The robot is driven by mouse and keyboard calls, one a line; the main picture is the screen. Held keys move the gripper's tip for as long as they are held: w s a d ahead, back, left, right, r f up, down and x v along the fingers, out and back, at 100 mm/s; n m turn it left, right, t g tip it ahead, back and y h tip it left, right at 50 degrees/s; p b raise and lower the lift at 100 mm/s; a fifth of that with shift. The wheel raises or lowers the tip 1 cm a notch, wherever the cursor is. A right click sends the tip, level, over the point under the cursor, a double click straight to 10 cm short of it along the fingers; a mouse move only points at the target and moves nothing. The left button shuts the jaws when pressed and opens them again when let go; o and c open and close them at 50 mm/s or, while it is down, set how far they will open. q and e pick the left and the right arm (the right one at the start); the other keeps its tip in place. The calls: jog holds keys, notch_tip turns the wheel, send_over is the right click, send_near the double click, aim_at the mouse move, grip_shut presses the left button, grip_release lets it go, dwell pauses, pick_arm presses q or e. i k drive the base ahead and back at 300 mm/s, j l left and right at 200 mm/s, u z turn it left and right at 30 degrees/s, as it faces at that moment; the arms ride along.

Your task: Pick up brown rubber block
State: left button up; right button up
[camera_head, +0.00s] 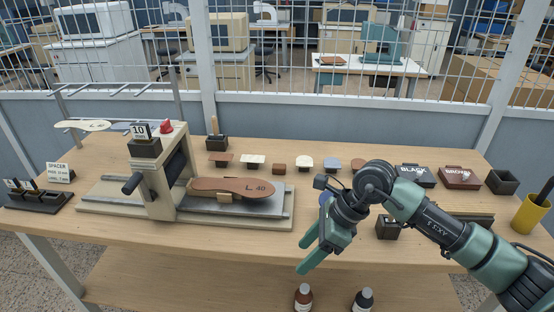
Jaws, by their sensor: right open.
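My left gripper is not in view.
A stamping press (158,185) with a brown sole (232,188) marked L 40 fills the table's left half. Dark boxes labelled BLACK (415,176) and BROWN (459,178) stand at the right, near a yellow cup (530,216). Two bottles are below the front edge.

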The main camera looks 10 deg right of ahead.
aim_at(278, 169)
jog(key=i, duration=1.4)
